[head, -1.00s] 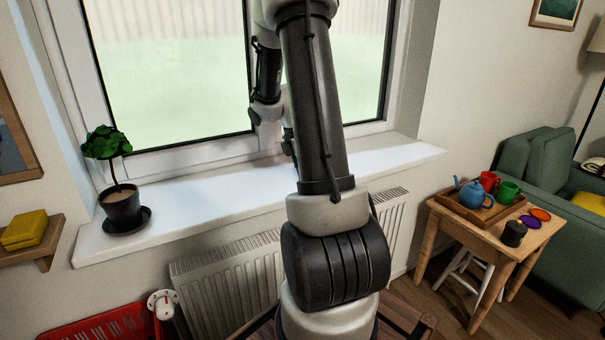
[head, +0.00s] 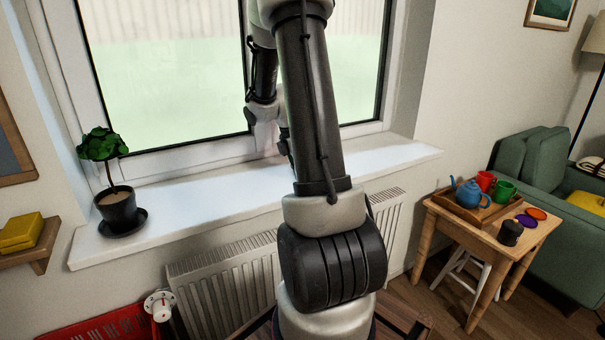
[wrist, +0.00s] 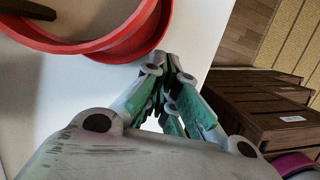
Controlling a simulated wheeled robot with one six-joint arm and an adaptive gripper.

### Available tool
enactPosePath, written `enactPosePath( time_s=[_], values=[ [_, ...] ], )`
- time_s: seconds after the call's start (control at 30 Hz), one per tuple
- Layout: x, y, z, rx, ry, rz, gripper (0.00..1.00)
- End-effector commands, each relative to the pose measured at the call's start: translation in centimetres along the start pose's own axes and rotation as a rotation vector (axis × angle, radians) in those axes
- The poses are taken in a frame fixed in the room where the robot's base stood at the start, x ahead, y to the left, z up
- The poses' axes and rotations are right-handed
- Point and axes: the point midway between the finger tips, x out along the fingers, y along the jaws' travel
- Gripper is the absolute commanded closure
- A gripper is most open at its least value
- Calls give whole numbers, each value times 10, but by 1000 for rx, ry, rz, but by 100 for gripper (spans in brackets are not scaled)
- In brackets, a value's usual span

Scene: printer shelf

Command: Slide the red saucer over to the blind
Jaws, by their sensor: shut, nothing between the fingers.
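The red saucer (wrist: 150,42) is at the top left of the wrist view, on the white windowsill (wrist: 55,95). A red round rim (wrist: 75,46), apparently of a pot, stands over it. My gripper (wrist: 168,64) has its green-grey fingers together and empty, with the tips right beside the saucer's edge. I cannot tell whether they touch it. In the head view my arm hides the saucer and the gripper's fingers. I cannot make out a blind in either view.
A potted plant (head: 119,211) stands at the left end of the sill (head: 190,205). The sill between it and my arm is bare. A radiator (head: 225,285) is below. A side table (head: 487,238) with a blue teapot (head: 468,193) stands at right.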

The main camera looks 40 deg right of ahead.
Motion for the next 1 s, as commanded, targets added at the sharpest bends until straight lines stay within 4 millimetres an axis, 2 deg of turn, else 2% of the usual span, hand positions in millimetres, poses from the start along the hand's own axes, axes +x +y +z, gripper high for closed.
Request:
enactPosePath(
  time_s=[0.5, 0.7, 0.93, 1.0],
  values=[
    [-100, 1, 0, 0, 0, 4, 100],
    [-115, 0, 0, -1, 0, 2, 100],
    [-116, 0, 0, -1, 0, 1, 100],
    [-116, 0, 0, 1, 1, 1, 94]
  ],
)
